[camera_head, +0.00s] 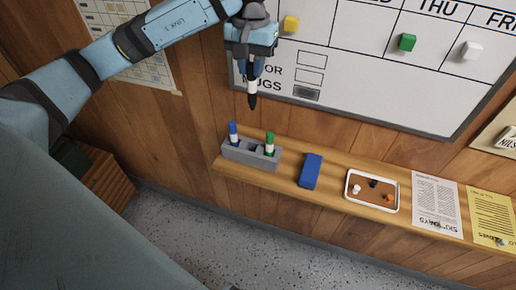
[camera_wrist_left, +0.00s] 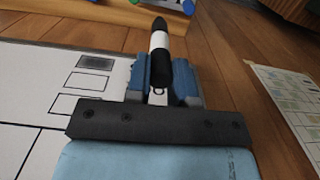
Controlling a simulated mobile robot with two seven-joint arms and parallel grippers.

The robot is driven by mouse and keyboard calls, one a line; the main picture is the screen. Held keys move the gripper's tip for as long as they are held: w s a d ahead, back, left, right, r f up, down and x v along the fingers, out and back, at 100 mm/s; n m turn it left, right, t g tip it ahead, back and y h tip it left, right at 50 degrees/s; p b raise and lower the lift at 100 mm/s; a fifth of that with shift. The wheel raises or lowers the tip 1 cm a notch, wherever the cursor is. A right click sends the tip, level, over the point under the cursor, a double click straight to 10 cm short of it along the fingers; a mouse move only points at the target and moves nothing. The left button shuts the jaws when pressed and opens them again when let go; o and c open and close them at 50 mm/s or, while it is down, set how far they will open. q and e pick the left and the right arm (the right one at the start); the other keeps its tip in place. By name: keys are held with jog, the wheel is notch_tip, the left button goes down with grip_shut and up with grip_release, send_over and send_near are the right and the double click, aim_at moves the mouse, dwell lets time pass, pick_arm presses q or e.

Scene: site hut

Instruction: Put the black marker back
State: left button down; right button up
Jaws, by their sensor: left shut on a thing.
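My left gripper (camera_head: 252,70) is shut on the black marker (camera_head: 252,96), which hangs below its fingers in front of the board's lower left part. In the left wrist view the black marker (camera_wrist_left: 159,42), with a white barrel and black ends, stands out from between the fingers of the left gripper (camera_wrist_left: 161,75). The grey marker holder (camera_head: 250,154) is on the wooden shelf below. It holds a blue marker (camera_head: 233,135) at the left and a green marker (camera_head: 269,145) to the right, with a gap between them. My right gripper is not in view.
The shelf (camera_head: 330,190) also bears a blue eraser (camera_head: 311,171), a white-rimmed tray (camera_head: 350,196) with small magnets, and two paper sheets (camera_head: 436,203). The whiteboard (camera_head: 380,105) carries several magnets. A sheet hangs on the wall at upper left. The space above the holder is free.

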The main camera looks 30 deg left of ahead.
pick_arm(q)
jog(key=shift+s+a+f, duration=0.1)
jog(key=shift+s+a, duration=0.1)
jog(key=shift+s, duration=0.05)
notch_tip(320, 180, down, 19)
jog(key=p, duration=0.3)
jog(key=shift+p, duration=0.3)
jog(key=c, duration=1)
grip_release()
jog(key=shift+f, duration=0.1)
